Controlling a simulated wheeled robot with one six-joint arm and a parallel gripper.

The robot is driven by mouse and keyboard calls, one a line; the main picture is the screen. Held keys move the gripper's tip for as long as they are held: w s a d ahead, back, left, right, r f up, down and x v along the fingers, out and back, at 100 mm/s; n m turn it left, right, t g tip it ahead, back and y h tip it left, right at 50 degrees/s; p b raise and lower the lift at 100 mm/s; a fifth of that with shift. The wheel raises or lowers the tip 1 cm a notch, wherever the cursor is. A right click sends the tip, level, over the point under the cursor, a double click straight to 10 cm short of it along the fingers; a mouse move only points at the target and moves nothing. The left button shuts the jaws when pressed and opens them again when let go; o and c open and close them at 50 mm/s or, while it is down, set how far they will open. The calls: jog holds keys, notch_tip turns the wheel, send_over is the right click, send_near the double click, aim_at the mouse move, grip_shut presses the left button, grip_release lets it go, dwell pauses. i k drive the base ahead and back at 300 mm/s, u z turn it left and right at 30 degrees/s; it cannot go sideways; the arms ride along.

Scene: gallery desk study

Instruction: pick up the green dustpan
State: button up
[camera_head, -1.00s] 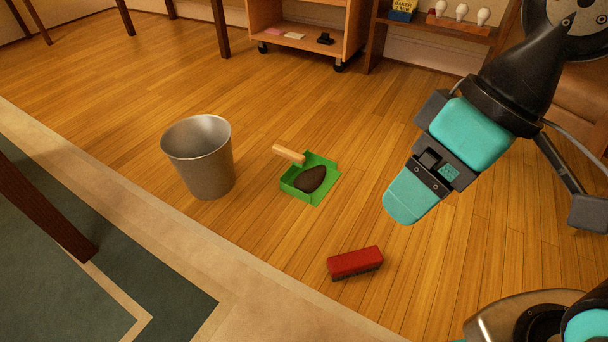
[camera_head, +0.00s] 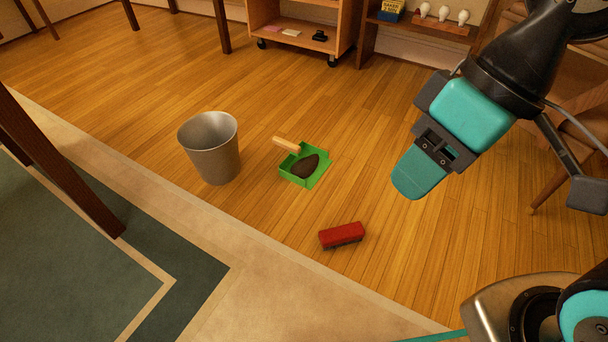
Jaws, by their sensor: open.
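The green dustpan (camera_head: 320,178) lies on the wooden floor near the middle of the head view. Its light wooden handle (camera_head: 286,144) points to the upper left. A dark brown heap or lump (camera_head: 306,166) sits in the pan. My gripper (camera_head: 418,178) is to the right of the dustpan, apart from it and above the floor. It is open and seen side-on, with nothing visible between its fingers.
A grey metal bin (camera_head: 212,152) stands just left of the dustpan. A dark wooden leg (camera_head: 62,165) stands on the left over the rug (camera_head: 85,260). A wheeled shelf unit (camera_head: 300,42) is behind.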

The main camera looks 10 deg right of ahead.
aim_at(305, 163)
jog(key=k, duration=0.85)
jog(key=u, duration=0.9)
jog(key=i, duration=0.75)
jog(key=u, duration=0.55)
jog(key=i, duration=1.4)
jog(key=z, duration=1.1)
jog(key=i, duration=0.45)
jog(key=z, duration=0.4)
